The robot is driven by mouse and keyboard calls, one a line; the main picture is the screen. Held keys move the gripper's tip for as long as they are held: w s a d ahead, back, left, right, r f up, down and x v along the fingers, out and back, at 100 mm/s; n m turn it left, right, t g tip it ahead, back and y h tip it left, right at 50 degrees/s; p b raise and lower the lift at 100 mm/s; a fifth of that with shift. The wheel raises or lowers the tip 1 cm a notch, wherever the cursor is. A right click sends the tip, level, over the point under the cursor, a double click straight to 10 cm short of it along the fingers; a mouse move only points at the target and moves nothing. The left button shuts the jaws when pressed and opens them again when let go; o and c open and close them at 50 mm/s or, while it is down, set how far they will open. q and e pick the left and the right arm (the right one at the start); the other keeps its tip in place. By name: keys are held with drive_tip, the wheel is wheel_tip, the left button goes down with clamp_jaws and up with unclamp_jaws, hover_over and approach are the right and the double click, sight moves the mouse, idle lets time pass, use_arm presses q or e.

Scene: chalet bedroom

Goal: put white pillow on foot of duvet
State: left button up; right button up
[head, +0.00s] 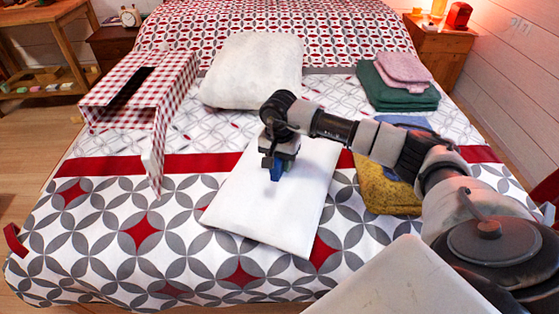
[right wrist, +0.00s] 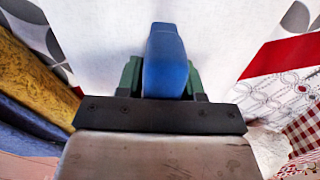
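A flat white pillow (head: 290,205) lies across the red stripe and the circle pattern of the duvet (head: 100,245), towards the near end of the bed. A second, plumper white cushion (head: 252,72) lies farther back. My right gripper (head: 274,172) points down over the upper part of the flat pillow, touching it or just above; I cannot tell which. My left gripper is not in view.
A red-checked open box (head: 150,95) stands on the bed at the left. Folded green and pink towels (head: 400,85) lie at the right, with a yellow folded cloth (head: 385,190) nearer, beside my right arm. Nightstands flank the bed. The near left duvet is clear.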

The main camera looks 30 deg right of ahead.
drive_tip(key=shift+o, duration=1.4)
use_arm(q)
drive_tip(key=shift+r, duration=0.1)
use_arm(e)
drive_tip(key=shift+r, duration=0.1)
wheel_tip(320, 180, up, 12)
drive_tip(key=shift+f+p, duration=0.1)
drive_tip(key=shift+p, duration=0.45)
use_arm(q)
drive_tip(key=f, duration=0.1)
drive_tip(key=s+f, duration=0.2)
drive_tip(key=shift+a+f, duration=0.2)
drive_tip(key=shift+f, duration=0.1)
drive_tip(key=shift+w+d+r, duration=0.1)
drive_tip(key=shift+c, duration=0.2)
